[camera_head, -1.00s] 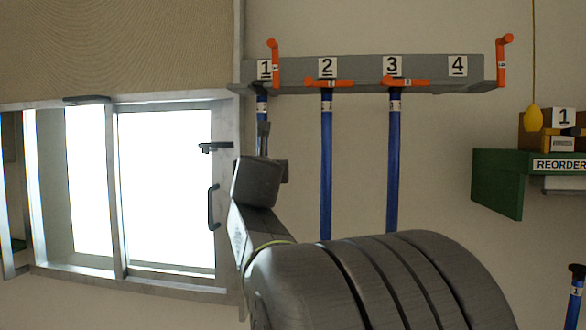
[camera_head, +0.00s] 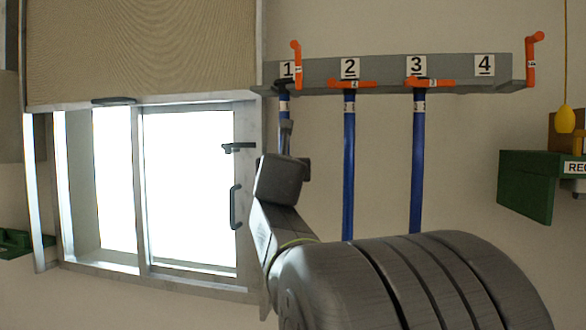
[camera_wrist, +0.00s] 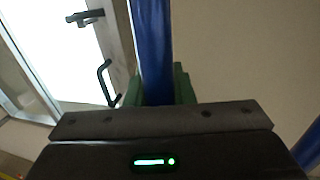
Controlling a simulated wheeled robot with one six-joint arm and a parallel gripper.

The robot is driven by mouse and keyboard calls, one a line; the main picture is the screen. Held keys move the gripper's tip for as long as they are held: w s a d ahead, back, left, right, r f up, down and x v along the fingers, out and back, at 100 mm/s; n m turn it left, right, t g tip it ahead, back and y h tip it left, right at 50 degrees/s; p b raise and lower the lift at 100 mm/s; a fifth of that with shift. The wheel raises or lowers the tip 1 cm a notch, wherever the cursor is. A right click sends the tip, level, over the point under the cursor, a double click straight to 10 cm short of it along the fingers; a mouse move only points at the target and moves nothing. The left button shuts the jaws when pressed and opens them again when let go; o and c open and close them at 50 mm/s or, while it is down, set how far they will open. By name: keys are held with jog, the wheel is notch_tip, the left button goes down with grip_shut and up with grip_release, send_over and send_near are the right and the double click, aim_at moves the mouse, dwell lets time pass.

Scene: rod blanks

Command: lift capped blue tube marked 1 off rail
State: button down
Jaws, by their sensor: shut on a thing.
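The blue tube marked 1 (camera_head: 284,105) hangs upright under label 1 at the left end of the grey rail (camera_head: 450,69), its dark cap at the rail's lower edge. The orange latch at label 1 (camera_head: 297,62) stands upright. My gripper (camera_head: 286,136) is shut on this tube a short way below the cap; the dark fingers and wrist hide the tube's lower part.
Blue tubes hang at label 2 (camera_head: 349,165) and label 3 (camera_head: 418,165), their orange latches lying across. Label 4 has no tube; its latch (camera_head: 531,60) is upright. A bright window (camera_head: 188,185) is at left. A green bin (camera_head: 527,185) and yellow pull (camera_head: 565,118) are at right.

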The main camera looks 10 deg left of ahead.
notch_tip(320, 180, up, 7)
jog(key=p, duration=0.5)
jog(key=s+b, duration=0.4)
jog(key=s, duration=1.5)
jog(key=shift+s+a+f, duration=0.3)
jog(key=shift+s, duration=0.05)
